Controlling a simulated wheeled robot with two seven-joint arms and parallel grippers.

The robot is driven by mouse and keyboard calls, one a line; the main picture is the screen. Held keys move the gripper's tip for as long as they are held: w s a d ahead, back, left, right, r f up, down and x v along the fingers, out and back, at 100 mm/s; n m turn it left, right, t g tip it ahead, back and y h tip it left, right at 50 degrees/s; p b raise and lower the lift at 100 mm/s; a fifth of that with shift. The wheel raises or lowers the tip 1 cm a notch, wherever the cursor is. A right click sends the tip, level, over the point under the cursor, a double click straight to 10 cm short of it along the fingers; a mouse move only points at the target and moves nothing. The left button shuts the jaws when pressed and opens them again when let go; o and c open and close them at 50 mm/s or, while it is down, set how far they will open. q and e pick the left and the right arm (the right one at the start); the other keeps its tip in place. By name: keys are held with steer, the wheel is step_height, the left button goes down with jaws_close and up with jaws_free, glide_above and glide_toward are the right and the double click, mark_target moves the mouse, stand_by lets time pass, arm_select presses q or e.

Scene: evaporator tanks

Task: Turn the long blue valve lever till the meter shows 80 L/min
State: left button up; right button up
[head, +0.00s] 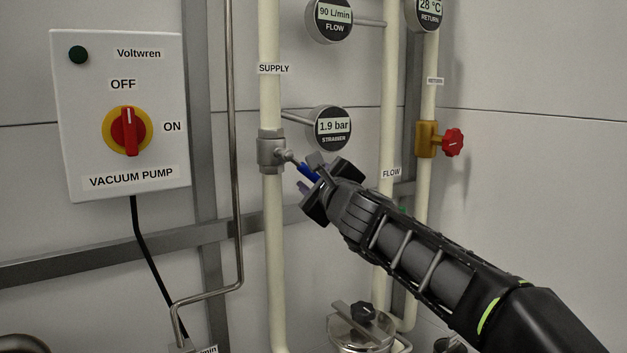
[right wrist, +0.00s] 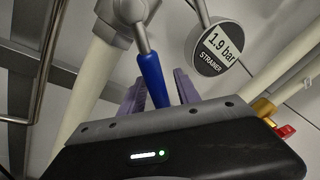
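The long blue valve lever (head: 308,172) sticks out down and to the right from the grey valve (head: 271,151) on the supply pipe. It also shows in the right wrist view (right wrist: 152,78), on a metal stem. My right gripper (head: 318,187) is at the lever. In the wrist view its two fingers (right wrist: 160,92) stand apart with the lever between them, and a gap shows on the right side. The lever's end is hidden by the gripper body. The flow meter (head: 331,15) reads 90 L/min. My left gripper is not in view.
The strainer gauge (head: 330,128) reads 1.9 bar, just above my right gripper. A red knob (head: 453,142) sits on the return pipe at right. The vacuum pump box (head: 118,115) with a red switch hangs at left. A steel lidded vessel (head: 360,328) stands below.

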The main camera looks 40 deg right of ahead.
steer(key=shift+c, duration=0.6)
jaws_close()
stand_by(0.9)
